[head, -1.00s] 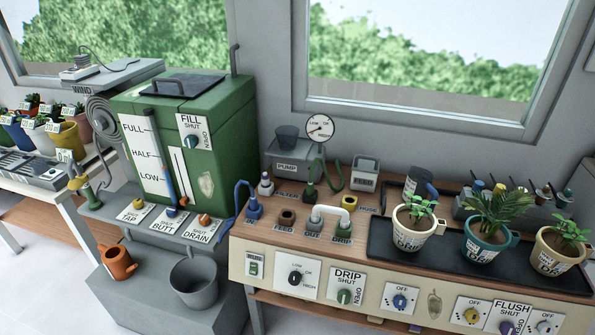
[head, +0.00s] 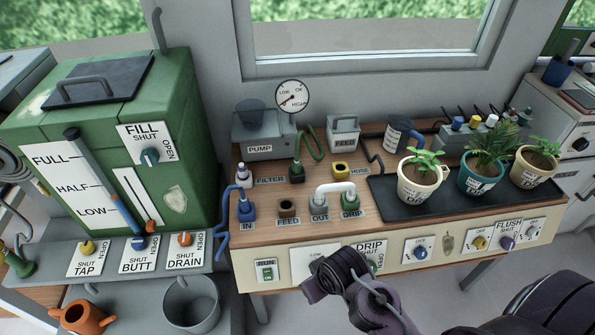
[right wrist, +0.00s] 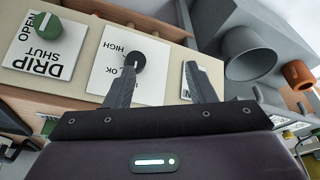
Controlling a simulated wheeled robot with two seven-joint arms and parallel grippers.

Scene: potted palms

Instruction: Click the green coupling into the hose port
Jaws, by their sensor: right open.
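My right gripper (head: 318,280) is low in front of the bench panel, well below and in front of the coupling. In the right wrist view my right gripper (right wrist: 165,88) is open and empty, its fingers in front of the panel near the black dial knob (right wrist: 135,62). My left gripper is not in view.
A white bridge pipe (head: 335,189) joins the OUT and DRIP ports. A blue coupling (head: 246,207) sits at IN. The pump (head: 265,142) and gauge (head: 292,97) stand behind. A black tray (head: 390,208) with potted plants fills the bench's right. The green tank (head: 110,130) stands left.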

